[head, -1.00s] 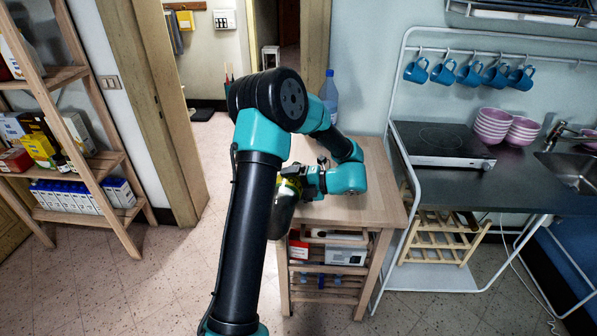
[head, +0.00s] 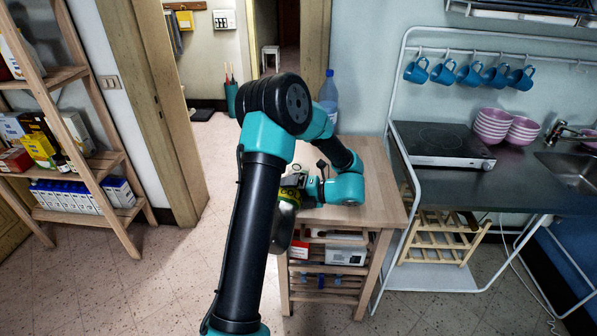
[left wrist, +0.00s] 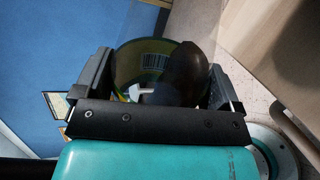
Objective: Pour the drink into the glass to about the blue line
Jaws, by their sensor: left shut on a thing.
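My left gripper (head: 294,189) is shut on a drink bottle (head: 284,222) at the left edge of the small wooden table (head: 365,207). The bottle has a yellow-green label and a greyish see-through body, partly behind my arm. In the left wrist view my left gripper (left wrist: 160,78) has its fingers on both sides of the bottle (left wrist: 152,62). Its label with a barcode and a dark brown patch show there. The bottle's mouth and exact tilt cannot be made out. I cannot make out the glass or its blue line; my arm covers part of the tabletop. My right gripper is not in view.
A blue-tinted bottle (head: 328,92) stands at the table's back. A shelf (head: 100,165) with boxes is at the left. A counter (head: 460,187) with a hotplate (head: 440,145), pink bowls (head: 492,127) and a sink is at the right. The table's front right is clear.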

